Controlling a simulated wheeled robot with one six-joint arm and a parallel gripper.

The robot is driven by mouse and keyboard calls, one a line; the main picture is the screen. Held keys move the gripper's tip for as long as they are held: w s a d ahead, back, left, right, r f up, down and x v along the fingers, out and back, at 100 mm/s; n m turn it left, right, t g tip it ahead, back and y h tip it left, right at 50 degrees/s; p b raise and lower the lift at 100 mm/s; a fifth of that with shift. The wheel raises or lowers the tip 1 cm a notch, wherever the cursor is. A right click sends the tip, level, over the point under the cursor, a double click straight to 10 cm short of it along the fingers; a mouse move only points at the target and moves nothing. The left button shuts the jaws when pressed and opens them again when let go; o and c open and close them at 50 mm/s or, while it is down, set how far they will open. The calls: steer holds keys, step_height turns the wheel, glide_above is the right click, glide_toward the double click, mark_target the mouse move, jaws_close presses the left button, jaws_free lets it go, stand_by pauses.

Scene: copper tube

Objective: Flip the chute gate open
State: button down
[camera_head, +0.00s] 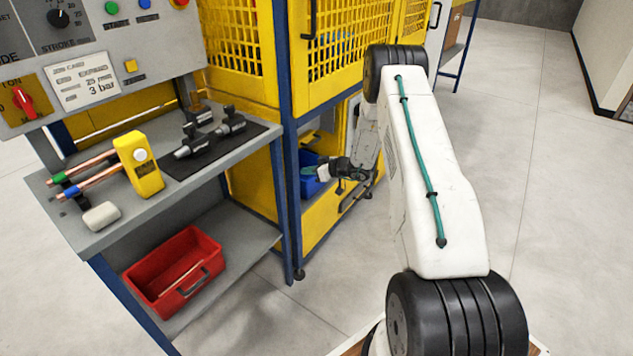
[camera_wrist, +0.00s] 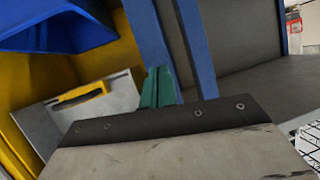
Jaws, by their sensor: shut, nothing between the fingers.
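In the wrist view a flat grey plate (camera_wrist: 48,118) with a yellow grip bar (camera_wrist: 80,96) is at the left; it looks like the chute gate. Whether it is fully shut I cannot tell. In the head view the gate's place inside the yellow machine is small and partly hidden by the blue frame. My gripper (camera_head: 308,171) is in front of the machine's lower opening. Its green fingers (camera_wrist: 158,88) are shut with nothing between them. In the wrist view they are right of the plate and appear apart from it.
Blue frame posts (camera_wrist: 196,45) stand close to the fingers. Left is a workbench (camera_head: 100,230) with a red crate (camera_head: 172,270). The floor at right is clear.

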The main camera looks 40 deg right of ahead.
steer(key=s+a+r+g+y, duration=0.1)
steer(key=s+a+r+g, duration=0.15)
steer(key=a+r, duration=0.45)
steer(key=s+a+r+n+g+y, duration=0.15)
steer(key=s+a+r, duration=0.3)
steer(key=r, duration=0.55)
steer(key=s+a+r+g+y, duration=0.1)
steer(key=s+a+r+g, duration=0.15)
steer(key=a+r, duration=0.5)
steer(key=s+a+r+m+g+h, duration=0.1)
steer(key=s+a+r+h, duration=0.2)
steer(key=s, duration=0.5)
steer(key=s+a+r+g, duration=0.2)
steer(key=s+a+r, duration=0.1)
steer(key=s+r, duration=0.3)
steer(key=s+a+r+m+g+h, duration=0.1)
steer(key=s+a+r+h, duration=0.2)
steer(key=s, duration=0.6)
steer(key=s+d+m+h, duration=0.2)
steer(key=s, duration=0.7)
steer(key=s+d+m+h, duration=0.2)
steer(key=s, duration=0.7)
steer(key=shift+s+r, duration=0.15)
steer(key=shift+r, duration=0.1)
steer(key=shift+h, duration=0.25)
